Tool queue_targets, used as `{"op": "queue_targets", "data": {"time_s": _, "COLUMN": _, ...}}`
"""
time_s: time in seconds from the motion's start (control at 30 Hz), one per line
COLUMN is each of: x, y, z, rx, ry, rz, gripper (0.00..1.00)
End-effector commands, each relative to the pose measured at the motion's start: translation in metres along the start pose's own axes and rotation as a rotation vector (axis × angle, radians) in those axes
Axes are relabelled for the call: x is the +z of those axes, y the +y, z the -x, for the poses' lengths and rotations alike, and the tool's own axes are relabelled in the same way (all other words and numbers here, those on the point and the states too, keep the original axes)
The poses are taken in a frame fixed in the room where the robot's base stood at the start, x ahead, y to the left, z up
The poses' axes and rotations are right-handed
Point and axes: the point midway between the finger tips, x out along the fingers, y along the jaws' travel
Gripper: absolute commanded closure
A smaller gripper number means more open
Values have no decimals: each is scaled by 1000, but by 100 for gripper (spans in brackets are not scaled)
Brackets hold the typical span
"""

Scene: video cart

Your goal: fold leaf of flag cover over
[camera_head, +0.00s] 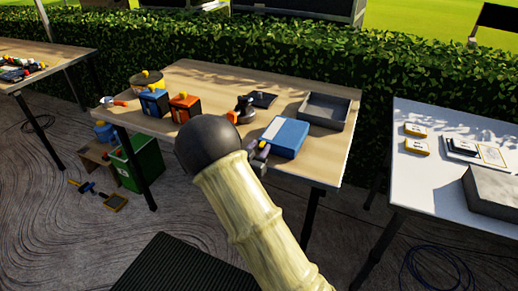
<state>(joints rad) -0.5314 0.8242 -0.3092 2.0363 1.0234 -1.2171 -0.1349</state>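A blue, flat, box-like thing (289,134), which looks like the flag cover, lies near the front edge of the middle wooden table. Its top looks flat; I cannot make out a separate leaf or which way it is folded. My gripper (259,151) appears as a small dark grey shape at the cover's left front corner, partly hidden behind my pale, bamboo-like arm. Whether it touches the cover, and whether its fingers are open or shut, I cannot tell.
A grey open tray (325,110) stands right of the cover. A dark device (244,108) and a black flat piece (263,99) lie behind it. Orange (186,107) and blue (153,102) boxes stand at left. A white table (440,187) is at right.

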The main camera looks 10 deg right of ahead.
Motion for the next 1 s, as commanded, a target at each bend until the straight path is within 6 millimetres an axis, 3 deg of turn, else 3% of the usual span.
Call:
{"op": "queue_targets", "data": {"time_s": 0.33, "x": 0, "y": 0, "z": -5, "rx": -1, "ry": 0, "rz": 0, "gripper": 65}}
{"op": "queue_targets", "data": {"time_s": 0.5, "x": 0, "y": 0, "z": -5, "rx": -1, "ry": 0, "rz": 0, "gripper": 98}}
{"op": "queue_targets", "data": {"time_s": 0.53, "x": 0, "y": 0, "z": -5, "rx": -1, "ry": 0, "rz": 0, "gripper": 100}}
{"op": "queue_targets", "data": {"time_s": 1.0, "x": -3, "y": -7, "z": 1, "rx": -15, "ry": -1, "rz": -33, "gripper": 99}}
